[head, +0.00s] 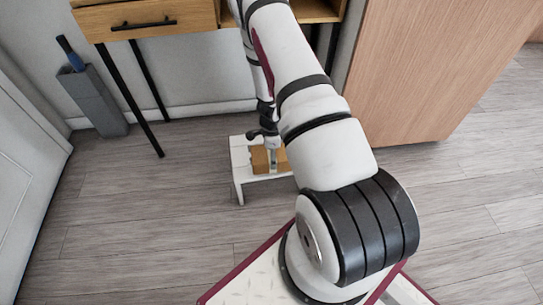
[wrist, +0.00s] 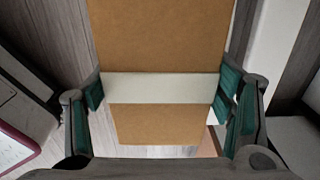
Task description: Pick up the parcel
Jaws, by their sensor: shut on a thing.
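The parcel is a brown cardboard box with a white band across it. In the head view the parcel (head: 261,161) is at a low white stool (head: 240,163), partly hidden by my arm. In the wrist view the parcel (wrist: 160,40) fills the middle, between the two green-padded fingers. My gripper (wrist: 163,110) is shut on the parcel, one finger on each side. In the head view my gripper (head: 272,158) points down at the parcel. I cannot tell whether the parcel rests on the stool or is just above it.
A desk with a drawer (head: 150,24) and thin black legs stands behind on the left. A grey bin (head: 92,100) with a blue-handled item is by the wall. A wooden cabinet (head: 430,70) stands on the right. The floor (head: 140,215) on the left is clear.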

